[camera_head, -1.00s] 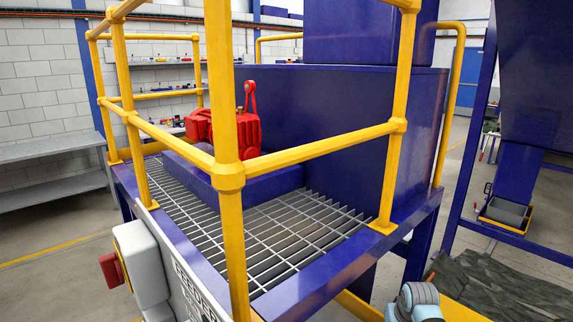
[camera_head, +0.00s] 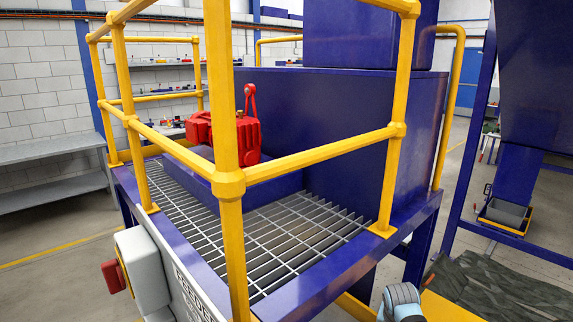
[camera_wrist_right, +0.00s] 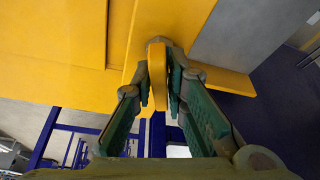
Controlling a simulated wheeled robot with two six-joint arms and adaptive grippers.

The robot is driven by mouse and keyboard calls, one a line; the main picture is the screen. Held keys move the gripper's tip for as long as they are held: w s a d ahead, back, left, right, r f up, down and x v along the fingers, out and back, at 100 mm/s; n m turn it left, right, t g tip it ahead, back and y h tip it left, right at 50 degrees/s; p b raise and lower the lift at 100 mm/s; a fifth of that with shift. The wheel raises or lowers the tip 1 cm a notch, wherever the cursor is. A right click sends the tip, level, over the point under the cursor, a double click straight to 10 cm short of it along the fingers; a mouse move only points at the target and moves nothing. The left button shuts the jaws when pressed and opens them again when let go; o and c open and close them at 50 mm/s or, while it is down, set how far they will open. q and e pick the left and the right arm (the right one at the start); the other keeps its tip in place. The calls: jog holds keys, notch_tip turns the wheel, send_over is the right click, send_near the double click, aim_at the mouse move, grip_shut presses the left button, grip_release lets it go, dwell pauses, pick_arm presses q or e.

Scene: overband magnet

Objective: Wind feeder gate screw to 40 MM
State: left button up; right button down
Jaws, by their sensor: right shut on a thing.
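In the right wrist view my right gripper (camera_wrist_right: 160,82) has its two green fingers closed on a narrow yellow bar-like part (camera_wrist_right: 157,62). The bar stands upright between the fingertips, in front of a larger yellow panel. I cannot tell from this view whether it is the handle of the gate screw. No scale or millimetre reading is legible. In the head view only a rounded blue-grey piece of my right arm shows at the bottom edge; the right gripper is hidden. My left gripper is not in view.
Yellow railings (camera_head: 229,185) surround a metal grating platform (camera_head: 290,235) holding a red machine part (camera_head: 225,132). A grey box (camera_head: 142,270) with a red piece sits on the platform's front. A large blue housing (camera_head: 340,130) stands behind.

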jog(key=shift+m+b, duration=0.3)
jog(key=shift+m, duration=0.5)
jog(key=shift+w+f+m+h+b, duration=0.1)
jog(key=shift+m+h+b, duration=0.2)
jog(key=c, duration=1.5)
grip_release()
jog(key=shift+g, duration=0.3)
